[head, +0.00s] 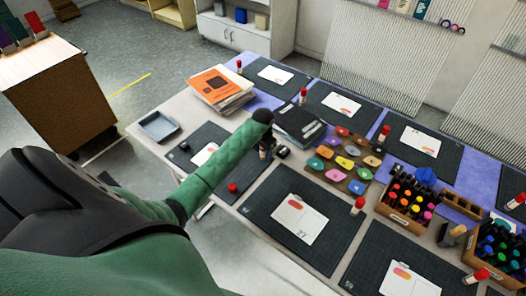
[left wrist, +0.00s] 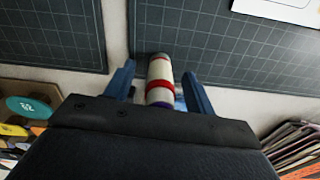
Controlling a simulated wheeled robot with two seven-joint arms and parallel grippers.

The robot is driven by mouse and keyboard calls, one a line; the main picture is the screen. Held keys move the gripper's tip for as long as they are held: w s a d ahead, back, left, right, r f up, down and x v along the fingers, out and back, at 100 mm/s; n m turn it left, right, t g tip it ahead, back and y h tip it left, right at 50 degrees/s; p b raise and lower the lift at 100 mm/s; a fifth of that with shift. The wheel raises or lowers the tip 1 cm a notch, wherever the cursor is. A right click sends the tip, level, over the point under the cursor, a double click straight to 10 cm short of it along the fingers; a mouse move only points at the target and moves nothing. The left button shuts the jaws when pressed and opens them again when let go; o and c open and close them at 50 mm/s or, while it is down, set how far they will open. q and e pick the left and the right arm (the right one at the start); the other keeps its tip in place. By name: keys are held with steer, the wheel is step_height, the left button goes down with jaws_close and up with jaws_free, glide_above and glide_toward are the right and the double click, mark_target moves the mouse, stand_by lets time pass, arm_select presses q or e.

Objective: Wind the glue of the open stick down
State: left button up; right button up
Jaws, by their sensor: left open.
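In the left wrist view a white glue stick with a red band (left wrist: 160,72) lies between the two blue fingers of my left gripper (left wrist: 160,88). The fingers are open, with a gap visible on its left side; contact on the right side is unclear. A purple part shows at its near end, partly hidden by the gripper body. In the head view my left gripper (head: 266,148) is at the end of the green arm, near the dark books, and the stick there is mostly hidden. A loose red cap (head: 232,187) sits on a dark mat's edge. My right gripper is not in view.
Dark books (head: 299,124) and a tray of colored pieces (head: 346,158) stand right of the gripper. A paper stack (head: 220,90) and a grey-blue tray (head: 159,126) are left. Capped glue sticks stand by several mats. Bottle crates (head: 408,204) are at right.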

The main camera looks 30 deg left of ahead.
arm_select(q)
steer(key=m+b, duration=0.1)
steer(key=m, duration=0.4)
steer(key=shift+a+f, duration=0.1)
steer(key=m+b, duration=0.1)
steer(key=m, duration=0.2)
steer(key=shift+m, duration=0.6)
steer(key=shift+b, duration=0.3)
steer(key=m+b, duration=0.2)
steer(key=m, duration=0.2)
steer(key=shift+f, duration=0.1)
steer(key=m+b, duration=0.2)
steer(key=m, duration=0.1)
steer(key=shift+m, duration=0.3)
steer(key=shift+m+b, duration=0.35)
steer(key=shift+m, duration=0.45)
steer(key=shift+r, duration=0.2)
